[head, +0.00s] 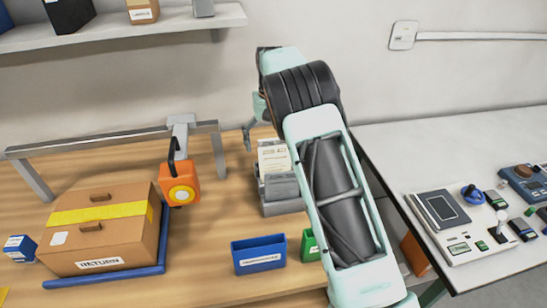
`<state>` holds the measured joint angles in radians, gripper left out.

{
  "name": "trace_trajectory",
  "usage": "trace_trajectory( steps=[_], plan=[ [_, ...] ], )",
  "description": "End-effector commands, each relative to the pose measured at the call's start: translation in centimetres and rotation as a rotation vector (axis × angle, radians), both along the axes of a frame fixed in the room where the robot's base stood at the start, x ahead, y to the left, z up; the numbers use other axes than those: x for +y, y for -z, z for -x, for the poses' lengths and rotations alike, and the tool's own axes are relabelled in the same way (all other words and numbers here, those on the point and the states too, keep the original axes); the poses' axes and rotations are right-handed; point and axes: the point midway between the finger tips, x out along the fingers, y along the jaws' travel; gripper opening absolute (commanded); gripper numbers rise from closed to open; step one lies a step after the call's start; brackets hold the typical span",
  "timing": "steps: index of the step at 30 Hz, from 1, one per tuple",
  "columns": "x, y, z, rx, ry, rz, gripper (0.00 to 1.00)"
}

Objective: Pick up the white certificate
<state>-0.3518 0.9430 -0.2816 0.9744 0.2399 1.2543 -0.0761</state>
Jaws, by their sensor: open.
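A pale sheet with printed lines, which looks like the white certificate (273,158), stands upright in a grey holder (282,187) on the wooden table. Its right side is partly hidden by my arm. My gripper (251,133) is small in the view, above and just left of the sheet, and partly hidden behind my arm. It is open, and I see nothing held in it. It looks apart from the sheet, though the depth is hard to judge.
A blue bin (259,255) and a green bin (310,246) stand in front of the holder. An orange hanging scale (180,184) and a cardboard return box (103,232) are to the left. A white table (440,150) with several devices is at the right.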

Motion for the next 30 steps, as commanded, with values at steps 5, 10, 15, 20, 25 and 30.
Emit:
trace_trajectory(
  steps=[5,10,15,20,25,30],
  plan=[
    [-0.4,1.4,0.0,0.002,0.002,0.002,0.93],
    [-0.8,4.0,-0.2,0.002,0.0,0.002,0.93],
    [-0.8,5.4,-0.2,-0.002,0.001,0.0,0.93],
    [-0.8,5.5,-0.2,-0.002,0.001,0.001,0.93],
    [-0.8,5.4,-0.2,-0.002,0.001,0.001,0.8],
    [-0.8,5.4,-0.2,-0.002,0.001,0.001,0.61]
  ],
)
